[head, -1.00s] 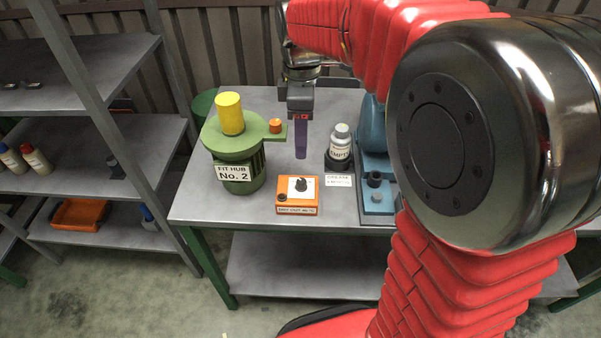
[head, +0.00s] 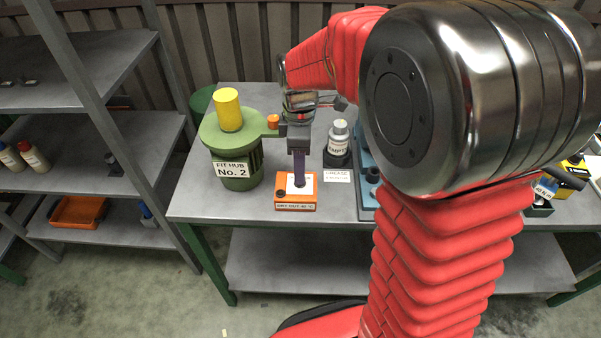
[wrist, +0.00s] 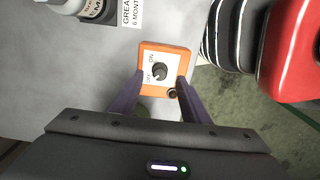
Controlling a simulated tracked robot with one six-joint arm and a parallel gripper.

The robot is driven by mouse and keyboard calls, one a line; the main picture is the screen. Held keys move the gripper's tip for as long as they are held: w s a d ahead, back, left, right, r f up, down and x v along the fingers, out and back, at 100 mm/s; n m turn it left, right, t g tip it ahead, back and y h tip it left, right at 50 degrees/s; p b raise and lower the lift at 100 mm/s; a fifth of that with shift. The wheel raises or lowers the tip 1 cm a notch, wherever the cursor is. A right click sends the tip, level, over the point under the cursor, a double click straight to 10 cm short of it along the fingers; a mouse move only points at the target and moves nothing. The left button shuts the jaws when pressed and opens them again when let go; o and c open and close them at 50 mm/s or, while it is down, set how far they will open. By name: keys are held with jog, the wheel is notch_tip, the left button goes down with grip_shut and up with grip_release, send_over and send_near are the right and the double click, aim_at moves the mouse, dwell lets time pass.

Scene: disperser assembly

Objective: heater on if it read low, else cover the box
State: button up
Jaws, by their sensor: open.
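An orange switch box (head: 309,205) with a white top plate and a label that seems to read "DRY OUT" stands near the bench's front edge. In the wrist view its black knob (wrist: 160,72) sits beside OFF and ON marks; I cannot tell which one it points to. My gripper (head: 299,182) points down over this box. In the wrist view its purple fingers (wrist: 160,82) are apart, one on each side of the knob, with nothing held. I cannot tell whether they touch it. No reading is legible.
A green hub marked "FIT HUB No. 2" (head: 237,160) carries a yellow cylinder (head: 228,109) and an orange cap (head: 273,121), left of my gripper. A bottle marked EMPTY (head: 339,138) stands close on the right, behind a white card (head: 337,176). Bare bench (head: 200,205) lies front left.

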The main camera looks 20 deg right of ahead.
jog(key=shift+f, duration=1.85)
jog(key=shift+c, duration=0.3)
jog(key=c, duration=0.9)
jog(key=shift+d, duration=0.1)
jog(key=shift+c, duration=0.5)
